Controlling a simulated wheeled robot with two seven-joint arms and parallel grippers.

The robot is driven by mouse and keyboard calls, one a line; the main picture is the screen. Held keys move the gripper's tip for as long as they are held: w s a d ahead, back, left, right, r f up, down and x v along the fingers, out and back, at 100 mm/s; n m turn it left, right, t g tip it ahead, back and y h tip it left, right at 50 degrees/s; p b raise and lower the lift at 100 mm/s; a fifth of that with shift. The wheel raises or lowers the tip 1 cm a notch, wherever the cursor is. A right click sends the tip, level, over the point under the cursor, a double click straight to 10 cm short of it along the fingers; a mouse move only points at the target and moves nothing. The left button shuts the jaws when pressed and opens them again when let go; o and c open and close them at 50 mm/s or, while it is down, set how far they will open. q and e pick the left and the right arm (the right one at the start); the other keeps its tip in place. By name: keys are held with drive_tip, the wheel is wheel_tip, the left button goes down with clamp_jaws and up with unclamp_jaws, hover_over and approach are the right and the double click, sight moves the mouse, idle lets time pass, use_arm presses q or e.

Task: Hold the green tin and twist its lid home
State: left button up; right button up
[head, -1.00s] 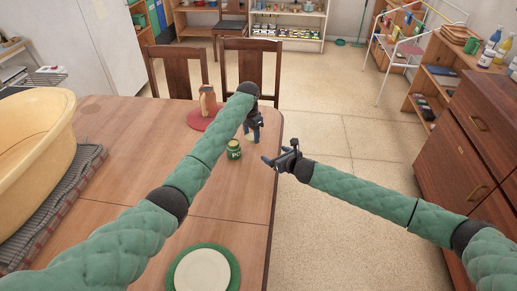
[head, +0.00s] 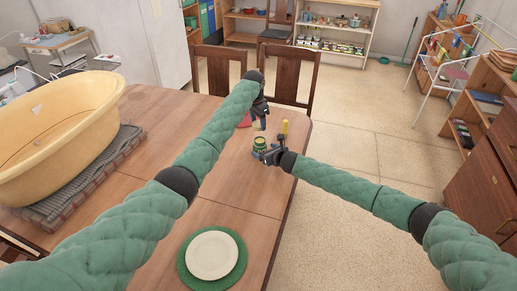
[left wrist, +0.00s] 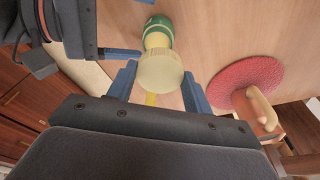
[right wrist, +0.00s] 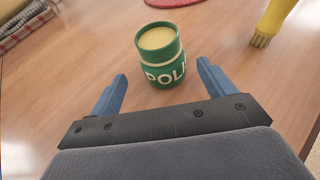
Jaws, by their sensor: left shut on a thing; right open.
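The green tin (head: 259,143) stands upright on the table. In the right wrist view the tin (right wrist: 162,58) shows white lettering and a pale yellow round top inside a green rim. My right gripper (head: 268,155) is open beside it; in the right wrist view its blue fingers (right wrist: 160,82) flank the tin's near side, with gaps on both sides. My left gripper (head: 260,122) is above and behind the tin. In the left wrist view it is shut on a cream disc, apparently the lid (left wrist: 160,70), with the tin (left wrist: 158,24) beyond, apart from it.
A yellow brush-like thing (right wrist: 273,20) is close behind the tin, also visible in the head view (head: 285,128). A red round mat (left wrist: 250,85) lies nearby. A large tub (head: 60,130) stands left. A plate (head: 212,255) on a green mat lies in front. The table's right edge is close.

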sight(261, 141)
use_arm(q)
drive_tip(key=shift+s+d, duration=0.25)
drive_tip(key=shift+d, duration=0.5)
use_arm(e)
drive_tip(key=shift+w+f, duration=0.45)
drive_tip(key=shift+w, duration=0.35)
use_arm(q)
drive_tip(key=shift+w+a+f, duration=0.15)
drive_tip(key=shift+a+f, duration=0.05)
drive_tip(key=shift+a, duration=0.45)
use_arm(e)
drive_tip(key=x, duration=0.3)
drive_tip(key=shift+a, duration=0.35)
use_arm(q)
drive_tip(key=shift+r, duration=0.1)
use_arm(e)
drive_tip(key=shift+f, duration=0.1)
use_arm(q)
drive_tip(key=shift+d, duration=0.35)
use_arm(e)
drive_tip(key=shift+w+d, duration=0.1)
drive_tip(key=shift+d, duration=0.05)
use_arm(q)
drive_tip(key=shift+a, duration=0.1)
